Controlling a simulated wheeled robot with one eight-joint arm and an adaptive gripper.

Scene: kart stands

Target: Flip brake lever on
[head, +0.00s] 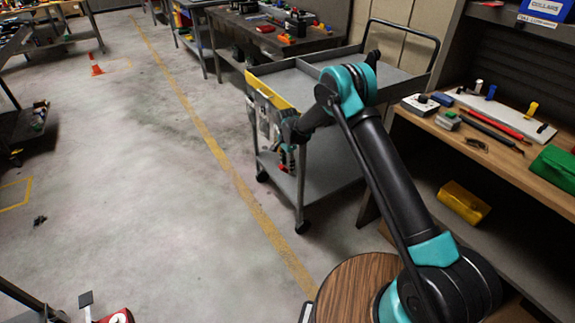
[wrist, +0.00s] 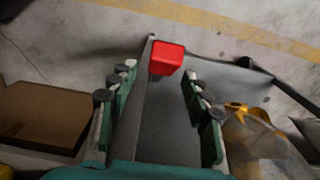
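A grey cart (head: 330,160) with a yellow-edged top stands right of the floor line. My gripper (head: 286,160) reaches down at its near left end, partly hidden by my arm. In the wrist view my gripper (wrist: 160,78) is open, its two green fingers with dark pads set wide apart. A red block-shaped piece (wrist: 167,57), possibly the brake lever's tip, shows between and just beyond the fingertips. It appears apart from both fingers. A grey panel (wrist: 170,125) lies between the fingers. The lever is not clearly made out in the head view.
A workbench (head: 470,150) with tools, a green box (head: 556,168) and a yellow bin (head: 464,202) on its lower shelf stands at the right. In the wrist view a brown box (wrist: 45,115) lies left and a yellow piece (wrist: 237,107) right. The floor left of the cart is mostly clear.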

